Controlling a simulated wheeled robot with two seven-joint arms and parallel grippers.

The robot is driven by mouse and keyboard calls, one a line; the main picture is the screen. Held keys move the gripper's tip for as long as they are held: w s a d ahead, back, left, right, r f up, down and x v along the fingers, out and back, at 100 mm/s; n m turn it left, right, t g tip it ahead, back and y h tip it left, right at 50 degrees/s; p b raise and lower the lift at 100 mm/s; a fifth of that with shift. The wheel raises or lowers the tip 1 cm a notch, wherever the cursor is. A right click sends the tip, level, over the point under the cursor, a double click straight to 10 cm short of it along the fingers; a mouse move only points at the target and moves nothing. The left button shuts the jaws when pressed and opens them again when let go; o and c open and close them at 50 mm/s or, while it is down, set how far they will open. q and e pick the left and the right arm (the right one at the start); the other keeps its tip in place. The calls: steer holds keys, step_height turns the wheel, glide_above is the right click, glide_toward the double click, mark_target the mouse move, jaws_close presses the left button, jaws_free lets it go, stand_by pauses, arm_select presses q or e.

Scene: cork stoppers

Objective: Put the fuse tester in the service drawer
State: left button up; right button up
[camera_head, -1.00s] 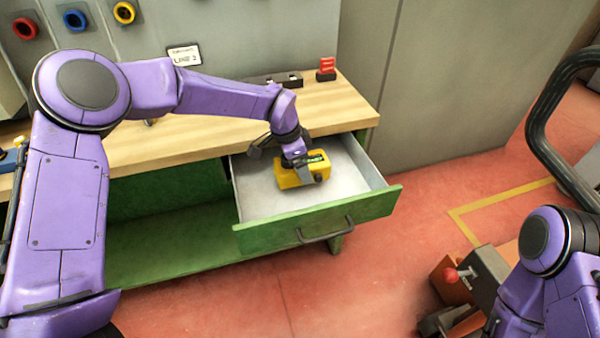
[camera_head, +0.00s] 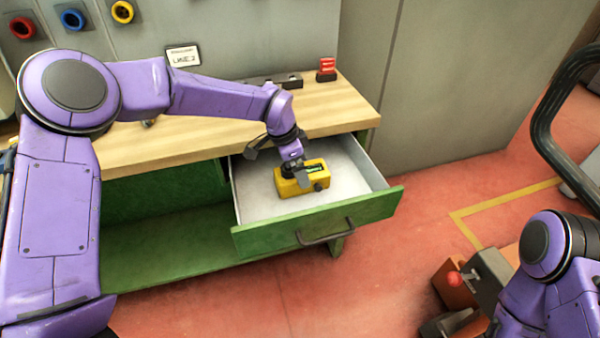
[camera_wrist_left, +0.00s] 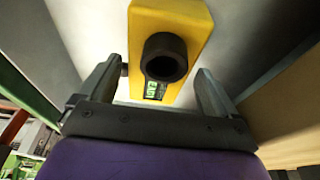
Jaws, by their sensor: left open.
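The yellow fuse tester (camera_head: 288,188), with a dark round knob and a small green-lit display, is inside the open service drawer (camera_head: 315,222) and appears to rest on its pale floor. My left gripper (camera_head: 299,177) is over the tester from above. In the left wrist view the tester (camera_wrist_left: 190,25) lies between the spread fingers of my left gripper (camera_wrist_left: 158,82), with a visible gap on the right side; the left finger is very close to it. My right arm shows at the lower right of the head view, but its gripper is out of view.
The drawer is pulled out from under a wooden worktop (camera_head: 335,105) with a green frame. A red block (camera_head: 326,66) and a "LINE 2" sign (camera_head: 183,56) are at the back. The drawer floor is clear around the tester. Red floor (camera_head: 400,240) lies in front.

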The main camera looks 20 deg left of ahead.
arm_select(q)
steer(key=v, duration=0.9)
steer(key=shift+s+r, duration=0.1)
stand_by(0.8)
